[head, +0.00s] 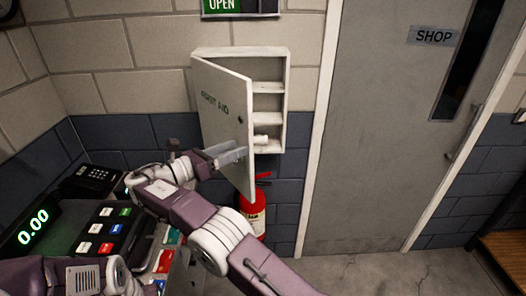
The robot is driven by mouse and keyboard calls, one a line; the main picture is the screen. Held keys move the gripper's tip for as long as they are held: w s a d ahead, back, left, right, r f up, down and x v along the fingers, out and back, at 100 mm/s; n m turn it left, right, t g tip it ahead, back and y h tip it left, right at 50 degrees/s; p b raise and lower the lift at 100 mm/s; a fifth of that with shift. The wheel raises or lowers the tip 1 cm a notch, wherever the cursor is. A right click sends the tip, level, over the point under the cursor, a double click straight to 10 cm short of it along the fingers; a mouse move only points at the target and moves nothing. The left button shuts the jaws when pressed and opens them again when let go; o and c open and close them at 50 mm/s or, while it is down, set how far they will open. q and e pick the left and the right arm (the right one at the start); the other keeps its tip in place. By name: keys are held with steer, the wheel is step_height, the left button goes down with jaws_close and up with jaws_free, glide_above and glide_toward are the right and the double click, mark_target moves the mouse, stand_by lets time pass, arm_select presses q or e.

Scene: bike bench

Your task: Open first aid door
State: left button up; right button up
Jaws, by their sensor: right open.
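The white first aid cabinet (287,75) hangs on the wall. Its door (221,88), lettered FIRST AID, is hinged at the left and stands partly open, swung out from the cabinet. A small dark spot, maybe a knob or lock, is near the door's free edge. Shelves and a small white item (261,140) show inside through the gap. My right gripper (238,155) is open in front of the lower part of the door, near its free edge; I cannot tell whether it touches. Part of my left arm shows at the bottom left, but its gripper is not visible.
A red fire extinguisher (255,212) stands below the cabinet, partly hidden by my right arm. A counter with a register (100,232) and card terminal (90,180) is at the left. A grey SHOP door (385,130) is at the right, with clear floor (375,272) before it.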

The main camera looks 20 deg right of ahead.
steer(key=s+d+r+b, duration=0.3)
steer(key=s+d+r, duration=0.2)
steer(key=s+d, duration=0.1)
steer(key=shift+d+r, duration=0.35)
steer(key=shift+d, duration=0.45)
